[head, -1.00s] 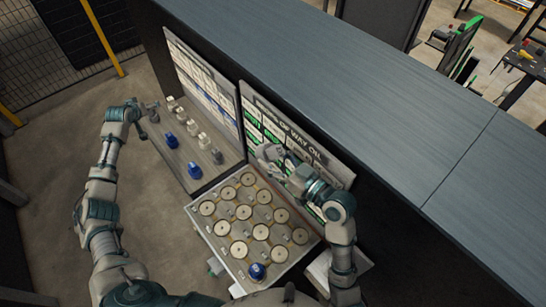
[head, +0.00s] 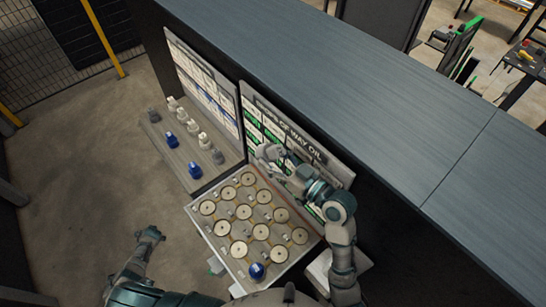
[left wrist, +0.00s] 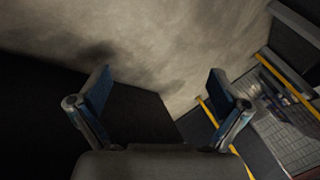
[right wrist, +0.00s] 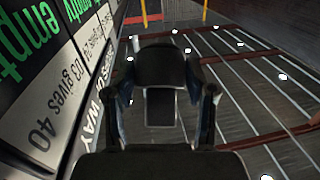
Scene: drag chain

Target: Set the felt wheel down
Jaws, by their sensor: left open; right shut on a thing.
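My right gripper (head: 268,153) is shut in front of the green-and-white sign board, above the back edge of the tray of round discs. In the right wrist view a dark, blocky thing (right wrist: 160,68) sits between its fingers; I take it for the felt wheel, but its round shape does not show. In the head view the fingers and wrist mostly hide it. My left gripper (head: 150,236) is low at the left, over the floor and away from the trays. In the left wrist view its fingers (left wrist: 157,105) are wide apart and empty.
The tray (head: 208,235) holds several pale discs and one blue-topped piece (head: 257,271). A shelf (head: 165,150) at left carries several white, blue and grey pieces. The sign board (head: 325,178) and a dark counter (head: 350,85) stand behind. Floor at left is clear.

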